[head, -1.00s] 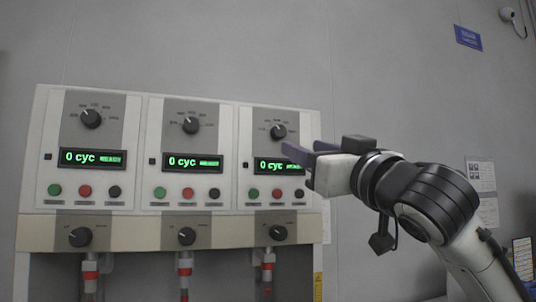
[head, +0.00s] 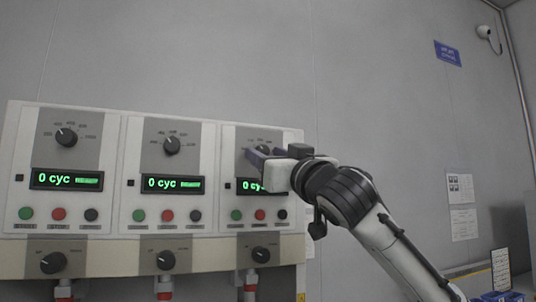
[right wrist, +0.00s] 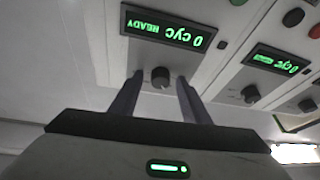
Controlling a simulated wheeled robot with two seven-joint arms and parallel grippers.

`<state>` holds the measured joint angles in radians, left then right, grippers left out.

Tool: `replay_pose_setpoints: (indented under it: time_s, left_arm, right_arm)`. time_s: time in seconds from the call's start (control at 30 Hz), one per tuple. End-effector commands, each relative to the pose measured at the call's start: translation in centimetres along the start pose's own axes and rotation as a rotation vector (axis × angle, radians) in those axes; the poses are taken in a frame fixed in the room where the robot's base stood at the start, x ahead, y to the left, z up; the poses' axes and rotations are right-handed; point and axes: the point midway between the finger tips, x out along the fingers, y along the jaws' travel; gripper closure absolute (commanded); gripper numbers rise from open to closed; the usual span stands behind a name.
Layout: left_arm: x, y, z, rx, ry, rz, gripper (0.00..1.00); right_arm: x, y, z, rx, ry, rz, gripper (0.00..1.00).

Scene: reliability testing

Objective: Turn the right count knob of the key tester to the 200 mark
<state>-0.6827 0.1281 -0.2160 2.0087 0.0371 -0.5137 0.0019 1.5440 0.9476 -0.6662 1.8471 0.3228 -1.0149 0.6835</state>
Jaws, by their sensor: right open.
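The key tester (head: 112,170) has three panels, each with a count knob above a green display. The right count knob (head: 262,149) is at the top of the right panel, partly hidden by my right gripper (head: 256,158). In the right wrist view, which is upside down, this dark knob (right wrist: 160,77) stands between the two finger tips, with a gap on each side. My right gripper (right wrist: 160,82) is open and empty. The right display (head: 250,186) reads 0 cyc, and READY in the wrist view. The knob's pointer and its scale marks are too small to read. My left gripper is not in view.
The left count knob (head: 66,137) and middle count knob (head: 172,145) are to the left. Coloured buttons (head: 260,215) sit under each display, and a lower knob (head: 260,254) is below them.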

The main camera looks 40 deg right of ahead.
Motion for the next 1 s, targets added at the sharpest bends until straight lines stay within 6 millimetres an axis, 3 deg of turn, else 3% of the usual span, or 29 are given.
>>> replay_pose_setpoints:
  time_s: [0.1, 0.33, 0.67, 1.0]
  left_arm:
    - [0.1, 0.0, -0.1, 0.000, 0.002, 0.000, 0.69]
    - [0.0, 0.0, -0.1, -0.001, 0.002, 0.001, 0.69]
    - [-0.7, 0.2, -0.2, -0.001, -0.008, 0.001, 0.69]
    - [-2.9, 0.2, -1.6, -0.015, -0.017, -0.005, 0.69]
  right_arm:
    - [0.0, 0.0, 0.0, 0.000, 0.000, 0.000, 0.59]
    - [0.0, 0.0, 0.0, 0.000, 0.000, 0.000, 0.98]
    - [0.1, 0.1, -0.1, -0.043, -0.005, -0.019, 0.98]
    - [0.3, 0.4, -0.5, -0.256, -0.021, -0.108, 0.98]
